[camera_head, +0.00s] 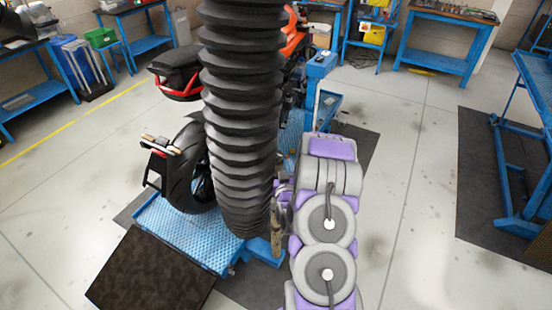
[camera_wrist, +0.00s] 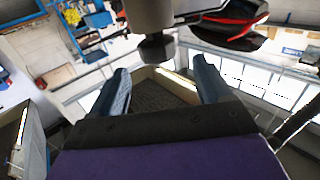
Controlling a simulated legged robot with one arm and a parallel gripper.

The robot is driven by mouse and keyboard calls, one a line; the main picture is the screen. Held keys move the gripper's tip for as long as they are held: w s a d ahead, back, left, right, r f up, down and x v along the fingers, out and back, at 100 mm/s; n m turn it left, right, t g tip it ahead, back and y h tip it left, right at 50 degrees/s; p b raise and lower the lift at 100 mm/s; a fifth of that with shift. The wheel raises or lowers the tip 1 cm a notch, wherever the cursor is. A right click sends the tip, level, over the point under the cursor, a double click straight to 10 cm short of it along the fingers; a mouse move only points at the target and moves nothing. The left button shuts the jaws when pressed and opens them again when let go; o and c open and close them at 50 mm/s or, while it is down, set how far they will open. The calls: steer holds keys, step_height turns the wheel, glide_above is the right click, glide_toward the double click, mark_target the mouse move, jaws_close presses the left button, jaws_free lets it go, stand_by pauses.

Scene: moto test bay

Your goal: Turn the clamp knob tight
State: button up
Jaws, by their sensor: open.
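In the wrist view my gripper (camera_wrist: 160,66) shows its two blue-grey fingers wide apart, with nothing held between them. A dark, faceted, knob-like part (camera_wrist: 156,47) hangs from a grey body at the top middle, in line with the gap between the fingers. It may be the clamp knob, but I cannot be sure, and I see no contact with the fingers. In the head view I cannot make out the knob. My grey and purple arm reaches towards the motorcycle (camera_head: 184,165), and a hose hides much of the area around the arm's far end.
A thick black ribbed hose (camera_head: 240,110) hangs across the middle of the head view. The motorcycle stands on a blue lift (camera_head: 180,232), with a dark ramp plate (camera_head: 150,270) at its near end. Blue workbenches (camera_head: 445,40) line the back.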

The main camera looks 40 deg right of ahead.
mark_target(277, 159)
steer(key=x, duration=0.7)
steer(key=shift+d+f, duration=0.1)
steer(key=c, duration=0.9)
